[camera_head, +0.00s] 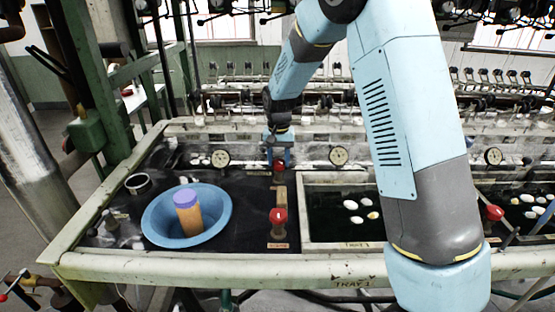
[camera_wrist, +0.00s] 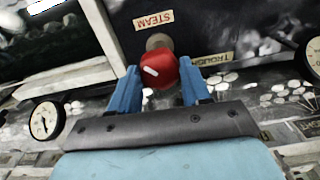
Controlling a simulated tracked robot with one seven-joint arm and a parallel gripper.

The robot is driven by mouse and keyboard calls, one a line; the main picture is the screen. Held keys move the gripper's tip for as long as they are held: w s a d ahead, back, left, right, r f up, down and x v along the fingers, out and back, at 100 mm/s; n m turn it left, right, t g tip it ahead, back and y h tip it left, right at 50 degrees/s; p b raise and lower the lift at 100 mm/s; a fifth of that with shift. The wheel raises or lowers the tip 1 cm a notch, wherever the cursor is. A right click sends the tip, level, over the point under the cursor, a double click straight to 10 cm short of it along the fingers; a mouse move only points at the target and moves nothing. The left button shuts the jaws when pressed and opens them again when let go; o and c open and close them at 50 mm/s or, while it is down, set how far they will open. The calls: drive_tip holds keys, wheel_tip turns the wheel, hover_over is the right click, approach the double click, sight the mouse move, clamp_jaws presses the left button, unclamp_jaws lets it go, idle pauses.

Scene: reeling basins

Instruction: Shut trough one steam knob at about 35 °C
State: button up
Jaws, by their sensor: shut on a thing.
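My gripper (camera_head: 279,158) reaches down at the back of the bench, left of the tray with pale cocoons. In the wrist view, my gripper's two blue fingers (camera_wrist: 159,78) are shut on a round red knob (camera_wrist: 158,70) with a white mark. A label reading STEAM lies beside this knob, and one reading TROUGH lies to its right. The knob also shows just under the fingers in the head view (camera_head: 279,167). A round white dial (camera_wrist: 45,120) stands at the left in the wrist view; its reading is too small to tell.
A second red knob (camera_head: 278,215) stands nearer the front edge. A blue basin (camera_head: 160,230) holds an orange cylinder with a purple cap (camera_head: 187,212). Dials (camera_head: 220,158) (camera_head: 338,156) line the back. A tray (camera_head: 350,245) with cocoons lies right. My arm hides part of the bench.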

sight(279, 161)
idle(0.4)
drive_tip(key=o, duration=1.1)
drive_tip(key=shift+c, duration=0.2)
wheel_tip(279, 161, up, 14)
drive_tip(key=shift+f, duration=0.15)
